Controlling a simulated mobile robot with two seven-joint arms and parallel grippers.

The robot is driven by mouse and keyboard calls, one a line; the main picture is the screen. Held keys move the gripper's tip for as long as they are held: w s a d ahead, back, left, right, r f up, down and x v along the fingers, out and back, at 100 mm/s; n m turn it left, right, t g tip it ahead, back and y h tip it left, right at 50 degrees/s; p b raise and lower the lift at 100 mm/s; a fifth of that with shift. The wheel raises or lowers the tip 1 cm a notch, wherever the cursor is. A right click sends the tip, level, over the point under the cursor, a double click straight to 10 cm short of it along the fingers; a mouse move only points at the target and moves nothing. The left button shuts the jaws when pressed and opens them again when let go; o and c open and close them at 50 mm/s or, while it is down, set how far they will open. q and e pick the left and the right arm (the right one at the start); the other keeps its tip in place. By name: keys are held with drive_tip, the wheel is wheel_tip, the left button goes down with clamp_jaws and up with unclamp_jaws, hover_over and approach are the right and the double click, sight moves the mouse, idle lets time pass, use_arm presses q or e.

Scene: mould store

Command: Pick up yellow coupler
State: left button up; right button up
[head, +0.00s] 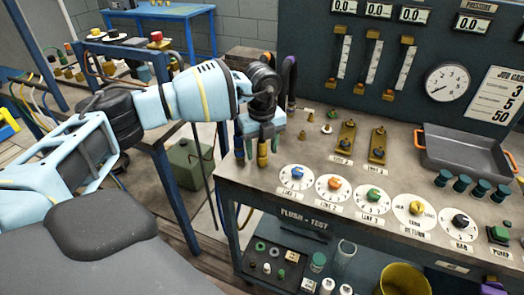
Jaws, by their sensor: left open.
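My left gripper (262,138) is open at the left end of the grey bench and points down. A yellow coupler (262,158) shows right under its fingers, its upper part hidden by them. I cannot tell whether the fingers are around it or only in front of it. My right gripper is not in view.
The bench (400,170) carries small brass fittings (302,135), two brass valve blocks (345,137), several numbered dials (298,177) and a grey tray (465,152). A gauge panel (400,95) rises behind. A lower shelf (292,245) holds small parts. A yellow bucket (404,280) stands in front.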

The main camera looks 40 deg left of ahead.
sight(258, 142)
use_arm(q)
clamp_jaws()
drive_tip(key=shift+r, duration=0.1)
idle(0.3)
drive_tip(key=shift+r, duration=0.5)
drive_tip(key=shift+s+a+r, duration=0.2)
drive_tip(key=shift+s+r, duration=0.05)
drive_tip(key=shift+r, duration=0.4)
drive_tip(key=shift+s+a+r, duration=0.15)
drive_tip(key=shift+s+r, duration=0.05)
drive_tip(key=shift+r, duration=0.4)
drive_tip(key=s+a+r, duration=0.1)
drive_tip(key=s+a, duration=0.6)
drive_tip(key=s, duration=0.5)
drive_tip(key=shift+s+a+r+b, duration=0.2)
drive_tip(key=shift+s+a+b, duration=0.15)
drive_tip(key=shift+s+b, duration=0.1)
drive_tip(key=shift+w, duration=0.1)
